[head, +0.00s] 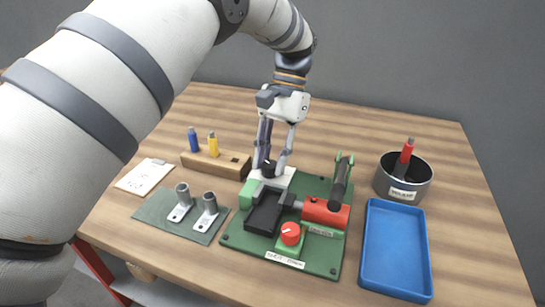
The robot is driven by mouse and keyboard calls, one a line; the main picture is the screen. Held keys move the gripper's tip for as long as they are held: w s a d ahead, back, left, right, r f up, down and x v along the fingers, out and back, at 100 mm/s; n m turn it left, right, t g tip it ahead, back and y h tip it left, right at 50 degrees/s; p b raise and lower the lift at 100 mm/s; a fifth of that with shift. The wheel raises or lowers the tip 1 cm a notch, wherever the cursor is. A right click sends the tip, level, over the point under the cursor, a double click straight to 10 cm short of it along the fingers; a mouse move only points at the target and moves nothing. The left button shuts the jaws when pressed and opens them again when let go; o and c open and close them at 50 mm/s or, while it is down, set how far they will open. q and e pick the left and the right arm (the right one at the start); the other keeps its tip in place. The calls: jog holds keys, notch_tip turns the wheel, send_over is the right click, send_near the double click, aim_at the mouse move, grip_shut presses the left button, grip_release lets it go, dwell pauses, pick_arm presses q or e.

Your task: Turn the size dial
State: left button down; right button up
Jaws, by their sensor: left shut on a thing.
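My left gripper (271,166) reaches down from above, with its fingers on either side of a small black knob (268,169) on a white block at the back of the green board (330,262). It is shut on this knob, which the fingers partly hide. A red round dial (290,233) with a white pointer mark stands on a green block at the board's front, apart from the gripper. The label in front of it is too small to read surely. My right gripper is not in view.
The board also bears a black tray (264,213), a red cylinder (325,212) and a dark upright handle (340,182). A blue tray (394,250) and a round dark container (384,184) stand right. Two metal lugs (180,205) lie on a grey mat left, near a wooden block (226,167).

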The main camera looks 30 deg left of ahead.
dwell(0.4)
pick_arm(q)
jog(key=c, duration=1.3)
grip_release()
jog(key=v, duration=0.7)
jog(key=shift+w+r, duration=0.1)
jog(key=shift+r, duration=0.05)
